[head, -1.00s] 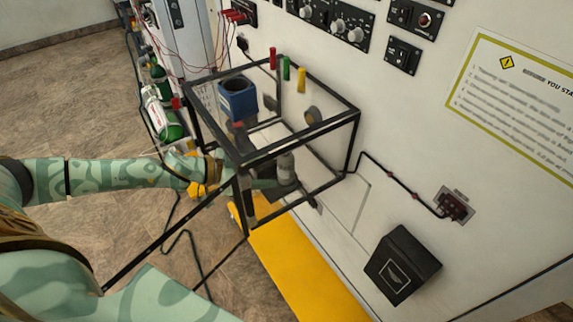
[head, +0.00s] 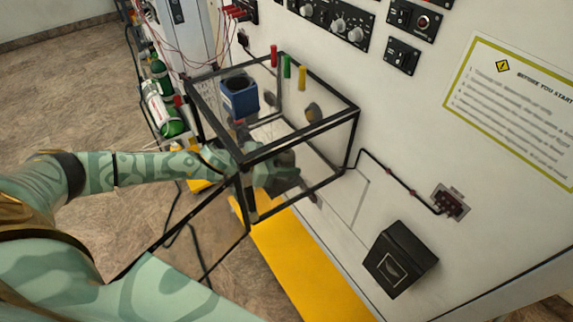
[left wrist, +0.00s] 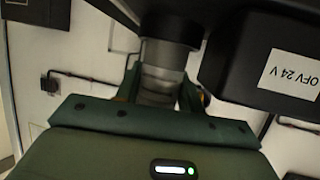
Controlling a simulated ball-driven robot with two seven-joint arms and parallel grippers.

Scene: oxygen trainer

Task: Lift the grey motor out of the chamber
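The chamber (head: 301,137) is a clear box with a black frame, fixed against the white panel. My left gripper (head: 282,172) is inside its lower part, having entered from the left side. The grey motor is mostly hidden behind the gripper in the head view. In the left wrist view, a grey cylinder with a dark top, apparently the motor (left wrist: 161,72), stands between the two green fingers of the left gripper (left wrist: 160,88). The fingers are close on both sides of it; whether they touch it I cannot tell. My right gripper is not in view.
A blue unit (head: 239,97) is mounted in the chamber's upper left. A dark box labelled "OFV 24 V" (left wrist: 262,55) is close beside the gripper. Red, green and yellow posts (head: 288,67) rise at the chamber's top. A yellow platform (head: 300,265) lies below; green cylinders (head: 160,100) stand left.

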